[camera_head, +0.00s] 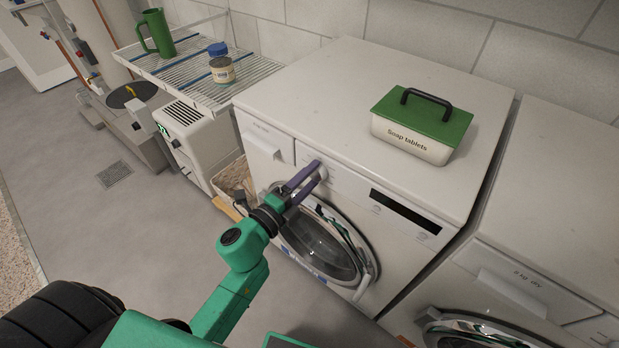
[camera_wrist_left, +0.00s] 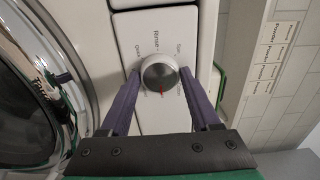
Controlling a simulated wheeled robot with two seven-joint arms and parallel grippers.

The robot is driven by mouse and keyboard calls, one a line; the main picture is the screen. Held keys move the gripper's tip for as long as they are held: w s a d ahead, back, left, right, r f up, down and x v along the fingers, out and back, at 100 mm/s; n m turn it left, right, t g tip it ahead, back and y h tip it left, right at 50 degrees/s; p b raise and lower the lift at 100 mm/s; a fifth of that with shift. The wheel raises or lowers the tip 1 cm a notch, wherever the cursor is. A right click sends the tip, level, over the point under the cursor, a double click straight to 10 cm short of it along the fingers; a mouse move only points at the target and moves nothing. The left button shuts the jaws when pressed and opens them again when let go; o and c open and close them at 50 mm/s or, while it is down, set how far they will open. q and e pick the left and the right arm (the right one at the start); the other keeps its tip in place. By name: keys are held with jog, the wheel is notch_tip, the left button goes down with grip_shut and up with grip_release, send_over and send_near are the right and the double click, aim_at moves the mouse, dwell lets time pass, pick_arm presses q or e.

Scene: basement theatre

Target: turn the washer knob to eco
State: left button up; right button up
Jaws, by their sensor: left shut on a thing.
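The washer (camera_head: 330,90) is a white front-loader with a round glass door (camera_head: 320,240). Its round silver knob (camera_wrist_left: 160,74) sits on the white panel in the left wrist view, with a red mark at its lower edge. "Rinse" is printed above the knob in that view; other words around it are small or partly covered, and I cannot make out "eco". My left gripper (camera_head: 306,180) has its two purple fingers on either side of the knob, shut on it. In the head view the fingers partly hide the knob. My right gripper is not in view.
A soap tablets box (camera_head: 415,130) with a green lid stands on the washer. A second machine (camera_head: 540,250) is close at the right. A wire rack (camera_head: 195,75) at the left holds a green jug (camera_head: 158,35) and a blue-lidded jar (camera_head: 221,70).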

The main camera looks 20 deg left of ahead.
pick_arm(q)
jog(key=o, duration=1.4)
jog(key=b+v, duration=0.2)
jog(key=v, duration=1.2)
jog(key=shift+s, duration=0.25)
